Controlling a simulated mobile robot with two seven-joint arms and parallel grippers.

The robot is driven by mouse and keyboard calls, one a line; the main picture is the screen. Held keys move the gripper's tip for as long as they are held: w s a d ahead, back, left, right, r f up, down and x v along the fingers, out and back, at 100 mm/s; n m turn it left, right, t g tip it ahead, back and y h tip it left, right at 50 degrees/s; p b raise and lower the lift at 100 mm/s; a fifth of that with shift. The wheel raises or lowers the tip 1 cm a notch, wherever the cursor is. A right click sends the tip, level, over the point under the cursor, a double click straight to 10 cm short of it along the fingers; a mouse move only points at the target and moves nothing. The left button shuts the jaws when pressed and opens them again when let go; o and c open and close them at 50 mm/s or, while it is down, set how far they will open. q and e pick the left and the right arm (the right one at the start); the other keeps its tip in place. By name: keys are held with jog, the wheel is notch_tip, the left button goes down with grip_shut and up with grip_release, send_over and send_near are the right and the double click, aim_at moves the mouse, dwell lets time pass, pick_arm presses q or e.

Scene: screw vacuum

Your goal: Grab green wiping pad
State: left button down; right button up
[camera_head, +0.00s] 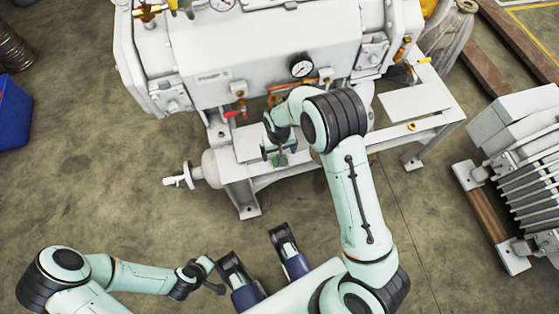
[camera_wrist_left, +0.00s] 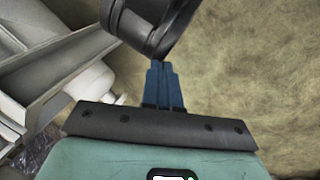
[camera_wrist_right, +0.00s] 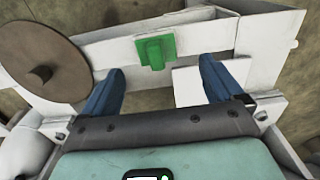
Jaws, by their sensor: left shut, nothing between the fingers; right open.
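The green wiping pad (camera_wrist_right: 155,50) lies on the white frame of the machine, with a raised block in its middle. In the right wrist view it is just beyond and between the blue fingertips of my right gripper (camera_wrist_right: 162,70), which is open and empty. In the head view the pad (camera_head: 280,160) shows as a small green patch below my right gripper (camera_head: 278,150), partly hidden by it. My left gripper (camera_wrist_left: 163,66) is shut and empty, well away from the pad, low over the floor side in front of the machine.
The white machine (camera_head: 270,50) with a gauge (camera_head: 302,66) and valves stands behind the pad. A brown disc (camera_wrist_right: 42,70) is left of the pad in the right wrist view. A finned unit (camera_head: 530,180) stands at right, a blue bin (camera_head: 12,115) at left. Floor between is clear.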

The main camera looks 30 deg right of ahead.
notch_tip(320, 180, down, 5)
jog(key=shift+s+d+f+b, duration=0.15)
jog(key=shift+b, duration=0.7)
pick_arm(q)
jog(key=w+f, duration=0.1)
jog(key=w+a, duration=0.1)
jog(key=shift+w+a+f+t+y, duration=0.2)
jog(key=shift+w+f+t+y, duration=0.1)
jog(key=shift+w+f+t, duration=0.1)
pick_arm(e)
jog(key=c, duration=1.1)
jog(key=shift+c, duration=0.2)
